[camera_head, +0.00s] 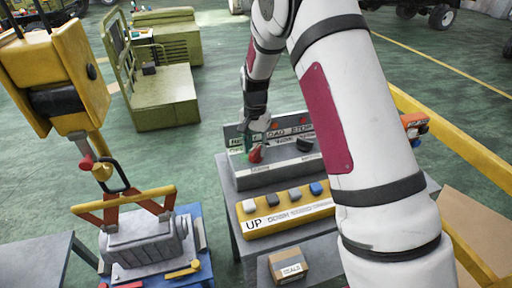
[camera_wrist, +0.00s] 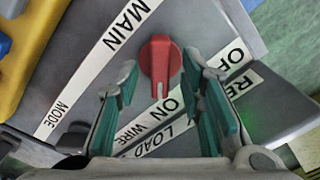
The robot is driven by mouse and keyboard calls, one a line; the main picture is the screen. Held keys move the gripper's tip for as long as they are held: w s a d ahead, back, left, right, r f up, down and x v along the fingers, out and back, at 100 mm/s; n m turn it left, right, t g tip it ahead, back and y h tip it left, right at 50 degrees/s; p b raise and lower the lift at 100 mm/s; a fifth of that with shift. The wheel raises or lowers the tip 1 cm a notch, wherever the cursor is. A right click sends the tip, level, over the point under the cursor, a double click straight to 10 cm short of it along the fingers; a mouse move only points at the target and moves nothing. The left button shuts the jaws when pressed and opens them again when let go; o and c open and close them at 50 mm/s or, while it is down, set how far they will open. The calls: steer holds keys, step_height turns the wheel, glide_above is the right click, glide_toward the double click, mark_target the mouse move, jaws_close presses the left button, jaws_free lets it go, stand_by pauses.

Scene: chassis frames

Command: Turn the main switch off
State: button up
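The main switch is a red rotary knob (camera_wrist: 158,58) on a grey control panel (camera_wrist: 210,22), next to the MAIN label. Its white pointer mark faces the strip reading ON, and the strip with OF… lies to the right. The red knob also shows in the head view (camera_head: 256,155), on the sloped panel. My gripper (camera_wrist: 162,78) is open, with one teal-padded finger on each side of the knob's pointer end. A gap shows between the pads and the knob. In the head view my gripper (camera_head: 255,137) is just above the knob, small and partly unclear.
A black knob (camera_head: 305,144) sits right of the red one on the panel. A yellow button box (camera_head: 290,222) marked UP lies in front, with a small cardboard box (camera_head: 288,267) below. A yellow hoist (camera_head: 62,85) holds a grey engine block (camera_head: 145,243) at left.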

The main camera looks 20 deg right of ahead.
steer(key=shift+f, duration=0.2)
jaws_close()
